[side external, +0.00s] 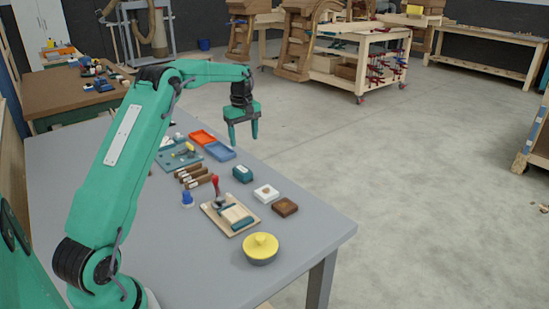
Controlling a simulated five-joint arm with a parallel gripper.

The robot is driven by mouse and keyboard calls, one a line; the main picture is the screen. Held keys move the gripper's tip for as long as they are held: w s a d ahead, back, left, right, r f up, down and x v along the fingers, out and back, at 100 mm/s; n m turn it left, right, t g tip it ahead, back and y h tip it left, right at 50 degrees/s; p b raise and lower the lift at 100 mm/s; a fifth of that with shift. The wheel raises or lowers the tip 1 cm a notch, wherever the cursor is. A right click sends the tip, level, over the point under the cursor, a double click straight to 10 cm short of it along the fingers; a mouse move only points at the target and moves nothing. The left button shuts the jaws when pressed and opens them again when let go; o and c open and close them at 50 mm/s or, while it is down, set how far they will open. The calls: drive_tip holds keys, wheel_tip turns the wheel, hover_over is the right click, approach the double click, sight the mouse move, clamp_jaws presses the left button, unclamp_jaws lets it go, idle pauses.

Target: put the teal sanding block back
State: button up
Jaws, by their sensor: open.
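A dark teal block (242,174), which looks like the sanding block, sits on the grey table near its far right edge. My gripper (243,141) hangs in the air, pointing down, and appears above the block in the picture. Its two fingers are apart with nothing between them. How high it is over the block, and whether it is directly above, I cannot tell from this one view. No place clearly marked for the block can be made out.
The table's near right corner is clear.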

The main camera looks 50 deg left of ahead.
drive_tip(key=s+d+r+m+t, duration=0.1)
drive_tip(key=s+d+r+m, duration=0.35)
drive_tip(key=d+r, duration=0.35)
drive_tip(key=s+d+r+m+t, duration=0.1)
drive_tip(key=s+d+r+m, duration=0.4)
drive_tip(key=d, duration=0.4)
drive_tip(key=s+d+f+m+t, duration=0.1)
drive_tip(key=s+d+m, duration=0.2)
drive_tip(key=s+d, duration=0.3)
drive_tip(key=s+d+f+m+t, duration=0.2)
drive_tip(key=s+d+m, duration=0.2)
drive_tip(key=s, duration=1)
drive_tip(key=shift+s+d+f, duration=0.15)
drive_tip(key=shift+d+f, duration=0.1)
drive_tip(key=shift+d, duration=0.75)
drive_tip(key=shift+m, duration=0.25)
